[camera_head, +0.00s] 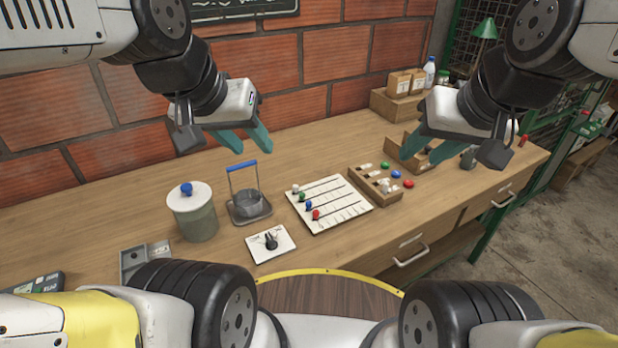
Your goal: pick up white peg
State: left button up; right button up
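A white round-headed peg (295,188) is at the upper left of a white slotted board (348,206), above green, blue and red ones. Other white pieces show at a wooden compartment tray (392,202) to the right: a small light one (366,167) and a white knob-like one (386,186). I cannot tell which is the task's peg. My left gripper (246,142) is open and empty above the back of the table, left of the board. My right gripper (425,152) is open, above and right of the tray, with nothing visible in it.
Green, blue and red balls show near the tray. Boxes (399,103) and a bottle stand at the back right. A brick wall (285,75) borders the table.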

aim_at(385, 188)
jog(key=i+l, duration=0.1)
jog(key=l, duration=0.25)
jog(key=i+l+u, duration=0.1)
jog(key=l, duration=0.2)
jog(key=i+l, duration=0.15)
jog(key=l, duration=0.2)
jog(key=k+l+u, duration=0.1)
jog(key=l+u, duration=0.35)
jog(key=l, duration=0.1)
